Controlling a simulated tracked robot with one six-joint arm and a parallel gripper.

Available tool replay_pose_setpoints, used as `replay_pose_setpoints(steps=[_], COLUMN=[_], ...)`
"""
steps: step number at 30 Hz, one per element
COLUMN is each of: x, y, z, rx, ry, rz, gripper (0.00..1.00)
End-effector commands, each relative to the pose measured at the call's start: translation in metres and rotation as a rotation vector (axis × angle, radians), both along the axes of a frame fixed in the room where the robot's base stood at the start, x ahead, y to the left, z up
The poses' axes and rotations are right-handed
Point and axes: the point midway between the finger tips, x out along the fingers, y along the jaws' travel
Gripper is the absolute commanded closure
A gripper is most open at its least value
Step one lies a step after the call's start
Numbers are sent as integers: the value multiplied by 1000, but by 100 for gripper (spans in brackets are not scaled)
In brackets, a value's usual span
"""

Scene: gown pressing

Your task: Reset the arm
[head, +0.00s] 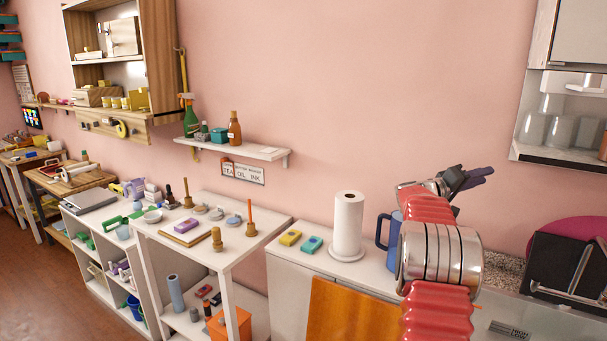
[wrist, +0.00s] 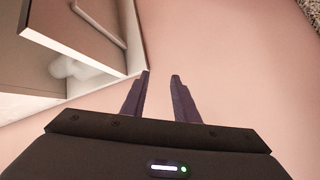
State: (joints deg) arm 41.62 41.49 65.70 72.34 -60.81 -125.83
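My gripper (head: 488,175) is raised in front of the pink wall, above the counter at the right, pointing right in the head view. In the wrist view its two dark fingers (wrist: 160,88) stand apart with a gap between them, and only pink wall shows in the gap. The gripper is open and empty. My arm with red sleeves and a metal joint rises in front of the counter and hides part of it.
A wall cabinet (head: 560,120) hangs at the right, also in the wrist view (wrist: 75,112). A blue jug (head: 391,243) stands close beside my arm. A paper towel roll (head: 348,226) and two sponges (head: 301,241) stand left of it. A dark board (head: 560,262) leans at the right.

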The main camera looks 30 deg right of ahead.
Motion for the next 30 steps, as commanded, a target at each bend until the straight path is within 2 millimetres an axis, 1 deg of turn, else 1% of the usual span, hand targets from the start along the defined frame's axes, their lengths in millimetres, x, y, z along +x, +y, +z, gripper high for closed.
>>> replay_pose_setpoints(steps=[1, 5, 6, 11, 12, 14, 15, 17, 21, 25, 29, 30], x=[14, 49, 59, 96, 104, 115, 123, 133, 152, 163, 169, 170], y=[12, 43, 53, 98, 111, 130, 143, 164, 213, 262, 311, 327], z=[13, 37, 43, 66, 71, 78, 82, 88, 97, 101, 102, 102], rx=[-9, -19, -18, -3, 6, 20, 30, 50, 108, 176, 255, 283], ry=[-25, -88, -107, -177, -192, -217, -232, -253, -298, -331, -356, -364], rz=[58, 207, 252, 430, 474, 537, 580, 642, 780, 899, 1007, 1039], gripper=[73, 73, 73, 73, 73, 73, 73, 73, 73, 73, 73, 73])
